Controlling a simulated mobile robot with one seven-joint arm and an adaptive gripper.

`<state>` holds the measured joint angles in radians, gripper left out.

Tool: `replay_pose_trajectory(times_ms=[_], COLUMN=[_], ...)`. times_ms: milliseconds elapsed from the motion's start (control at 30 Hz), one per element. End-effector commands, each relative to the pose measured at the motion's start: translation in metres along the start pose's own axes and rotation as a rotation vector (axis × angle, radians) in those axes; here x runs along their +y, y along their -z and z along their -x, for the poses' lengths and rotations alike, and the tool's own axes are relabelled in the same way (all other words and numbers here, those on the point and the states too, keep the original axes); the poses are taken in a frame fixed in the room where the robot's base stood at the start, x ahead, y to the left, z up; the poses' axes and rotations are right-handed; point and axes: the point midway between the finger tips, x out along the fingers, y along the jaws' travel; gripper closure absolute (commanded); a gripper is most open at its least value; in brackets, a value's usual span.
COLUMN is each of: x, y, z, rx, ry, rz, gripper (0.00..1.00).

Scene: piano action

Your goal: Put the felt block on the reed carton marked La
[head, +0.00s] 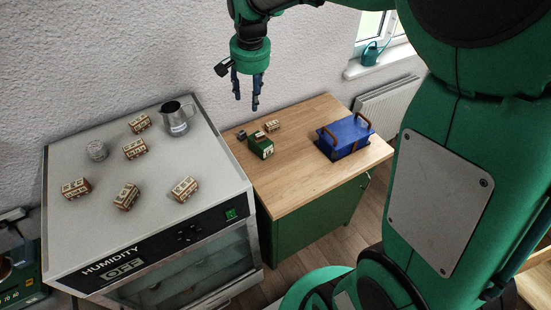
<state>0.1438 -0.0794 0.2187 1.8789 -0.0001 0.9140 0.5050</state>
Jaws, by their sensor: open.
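Several small cartons with cream tops and reddish-brown sides stand on the cabinet top, among them a back one (140,123), a middle one (135,148), a left one (75,188), a front one (126,196) and a right one (185,188). Another (272,125) stands on the wooden counter. Their markings are too small to read, so I cannot tell which is La. A dark green block-like thing (260,147) with a pale front patch is on the counter; I cannot tell whether it is the felt block. My gripper (246,102) is open and empty, above the counter's back left.
The grey humidity cabinet (75,226) adjoins the lower wooden counter (296,190). A metal jug (177,120) and a grey round thing (97,150) stand on the cabinet. A small dark thing (242,134) and a blue case (347,138) are on the counter. The counter's front is clear.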

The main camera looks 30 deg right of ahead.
Motion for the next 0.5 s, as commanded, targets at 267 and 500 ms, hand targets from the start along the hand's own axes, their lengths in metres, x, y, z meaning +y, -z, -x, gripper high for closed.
replay_pose_trajectory(times_ms=[267,500], x=[0.017,0.038], y=[-0.071,-0.133], z=[0.06,0.094], rx=[0.066,0.122], ry=[0.041,0.071], rz=[0.166,0.309], gripper=[0.53,0.53])
